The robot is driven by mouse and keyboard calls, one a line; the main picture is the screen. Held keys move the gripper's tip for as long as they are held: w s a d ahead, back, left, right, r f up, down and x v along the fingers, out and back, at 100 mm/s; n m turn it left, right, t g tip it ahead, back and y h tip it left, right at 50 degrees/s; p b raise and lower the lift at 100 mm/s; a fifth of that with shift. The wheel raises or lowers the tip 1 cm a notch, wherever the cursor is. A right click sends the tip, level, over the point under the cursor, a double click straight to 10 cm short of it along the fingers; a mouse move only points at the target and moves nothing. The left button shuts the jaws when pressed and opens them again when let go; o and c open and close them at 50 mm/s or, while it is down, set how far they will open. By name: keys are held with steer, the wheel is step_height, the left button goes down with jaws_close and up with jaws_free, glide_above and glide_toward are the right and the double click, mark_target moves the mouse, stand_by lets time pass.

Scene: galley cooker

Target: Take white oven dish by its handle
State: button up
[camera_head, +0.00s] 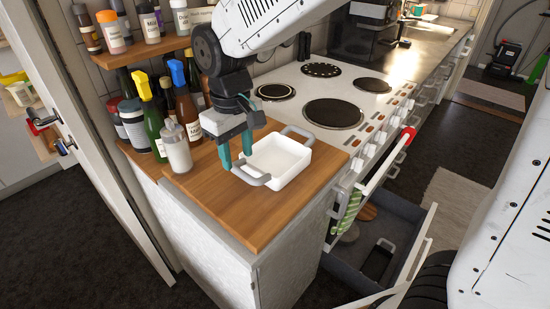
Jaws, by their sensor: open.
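The white oven dish (285,161) sits on the wooden counter beside the cooker. It is a square dish with a grey handle at each of two opposite sides. The near-left handle (251,178) lies close to my gripper; the far handle (299,132) points toward the cooker. My gripper (236,155) has teal fingers pointing down at the dish's left side, just above or around the near-left handle. It is open. I cannot tell whether the fingers touch the handle or the dish wall.
A white bottle (177,148) and several other bottles stand left of my gripper on the wooden counter (246,217). The cooker top (333,113) with several hotplates lies behind the dish. An open drawer (400,233) juts out below right. The counter's front is clear.

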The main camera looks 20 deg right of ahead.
mark_target(242, 172)
steer(key=f, duration=0.6)
steer(key=shift+d+f, duration=0.3)
steer(key=shift+f, duration=0.1)
jaws_close()
